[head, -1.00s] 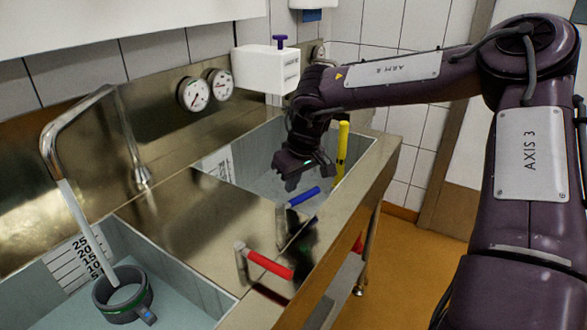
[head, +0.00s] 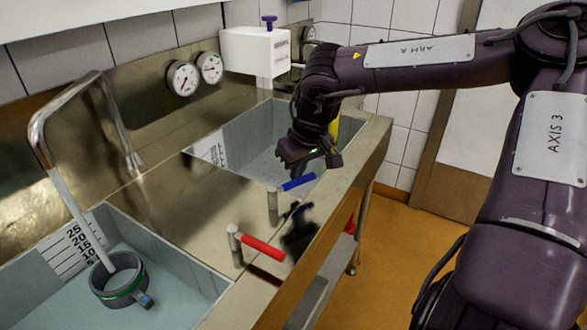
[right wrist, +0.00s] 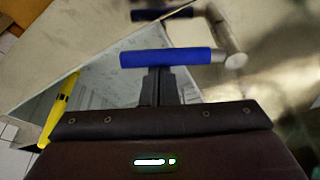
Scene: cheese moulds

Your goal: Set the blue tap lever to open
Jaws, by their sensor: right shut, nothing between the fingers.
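The blue tap lever (head: 298,182) is a blue-sleeved handle on a short metal post (head: 273,205) on the steel counter, pointing right and slightly back in the head view. In the right wrist view the blue lever (right wrist: 166,57) lies crosswise, with its post at its right end. My right gripper (head: 320,165) hangs just behind and above the lever in the head view. In the right wrist view its shut, empty fingers (right wrist: 158,84) are close beside the middle of the lever; I cannot tell whether they touch. My left gripper is not in view.
A red lever (head: 262,248) stands nearer on the counter. A yellow handle (right wrist: 60,105) is beside my gripper. Two basins (head: 205,275) are sunk into the counter; a dark ring-shaped mould (head: 120,297) sits in the near one. A white box (head: 250,50) is on the wall.

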